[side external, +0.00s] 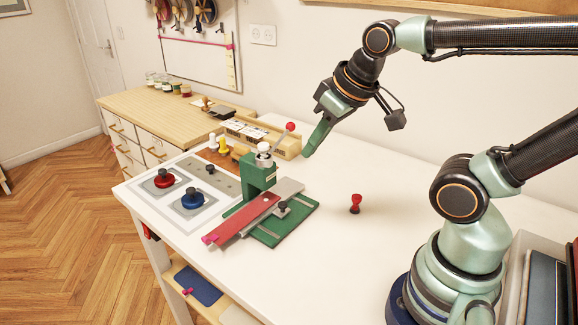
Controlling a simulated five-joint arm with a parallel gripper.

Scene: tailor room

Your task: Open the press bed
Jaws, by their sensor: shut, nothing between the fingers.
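The press (259,172) is a green machine on the white table, with a green upright, a silver top and a lever with a red ball knob (290,127). Its bed (280,226) is a green plate at the base, with a grey slide and a small dark knob (282,207) on it. A long red strip (243,219) lies across the front of the press. My gripper (308,153) is shut and empty, pointing down in the air to the right of the lever knob, apart from the press.
A small red knobbed piece (355,203) stands on the table right of the press. Left of it are plates with a red knob (164,178) and a blue knob (192,198). Yellow and white spools (213,142) and a wooden box (285,146) stand behind.

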